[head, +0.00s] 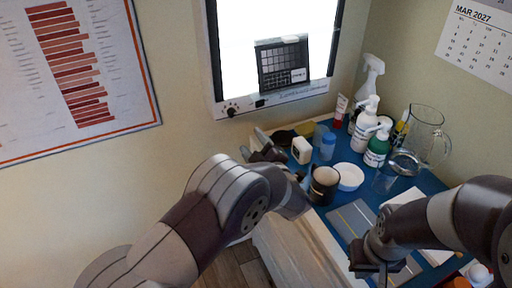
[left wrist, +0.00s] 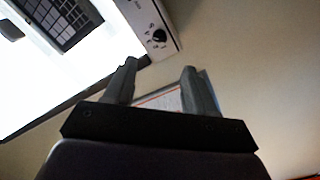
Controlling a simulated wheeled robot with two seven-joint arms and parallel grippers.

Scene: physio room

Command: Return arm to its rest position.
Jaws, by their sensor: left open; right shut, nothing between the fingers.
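My left arm comes in from the left in the head view. Its gripper (head: 262,148) is over the table's back left edge, below the lit panel, and is partly hidden by my own wrist. In the left wrist view its two fingers (left wrist: 160,85) are apart with nothing between them, pointing toward the wall and panel. My right gripper (head: 378,268) is low at the right, over the front part of the table near a grey flat tray (head: 350,219). It is shut and empty.
The lit panel (head: 232,60) hangs behind. Open wall lies left of my left arm.

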